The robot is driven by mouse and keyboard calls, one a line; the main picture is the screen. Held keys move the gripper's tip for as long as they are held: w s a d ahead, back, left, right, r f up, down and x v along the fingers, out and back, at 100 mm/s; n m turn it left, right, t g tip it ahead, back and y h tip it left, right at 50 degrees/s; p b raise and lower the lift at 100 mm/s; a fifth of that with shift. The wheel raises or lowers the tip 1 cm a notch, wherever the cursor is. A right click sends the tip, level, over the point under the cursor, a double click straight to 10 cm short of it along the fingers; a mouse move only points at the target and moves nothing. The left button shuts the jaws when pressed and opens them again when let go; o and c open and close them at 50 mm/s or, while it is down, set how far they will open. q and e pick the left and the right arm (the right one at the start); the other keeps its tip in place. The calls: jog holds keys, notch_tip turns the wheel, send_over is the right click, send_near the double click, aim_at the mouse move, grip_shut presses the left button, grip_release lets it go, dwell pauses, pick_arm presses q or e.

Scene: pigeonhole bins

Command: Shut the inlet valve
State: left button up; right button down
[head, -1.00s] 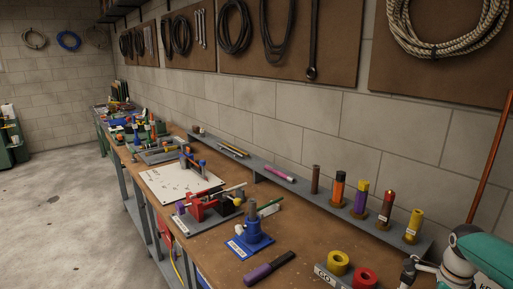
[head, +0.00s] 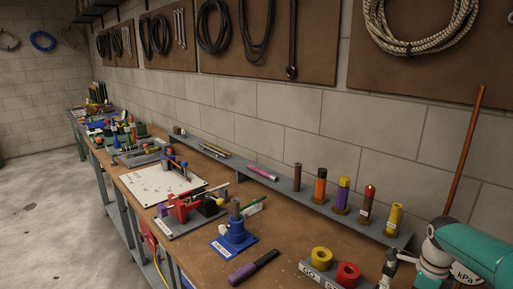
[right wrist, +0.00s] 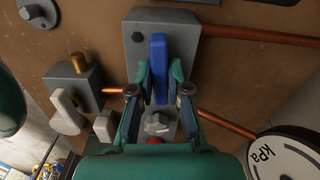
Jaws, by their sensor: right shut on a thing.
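In the right wrist view a blue lever handle (right wrist: 159,62) stands out from a grey block on a brown board, with copper pipes running beside it. My right gripper (right wrist: 160,78) is shut on this blue lever, one finger on each side. Below it is a grey knob (right wrist: 158,124) with a bit of red under it. To the left is a second grey block with a brass stem and a pale grey lever (right wrist: 66,110). No label naming the inlet valve is readable. My left gripper is not in view.
A kPa gauge (right wrist: 276,155) sits at the lower right, close to my right gripper. In the head view a copper pipe (head: 470,150) rises at the right. The workbench (head: 290,245) holds coloured cylinders, rings, and a blue stand (head: 236,238).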

jog(key=c, duration=1)
grip_release()
jog(key=shift+c, duration=0.2)
jog(key=shift+r+p, duration=1.1)
jog(key=shift+r, duration=0.25)
jog(key=shift+n, duration=0.8)
jog(key=shift+f, duration=0.15)
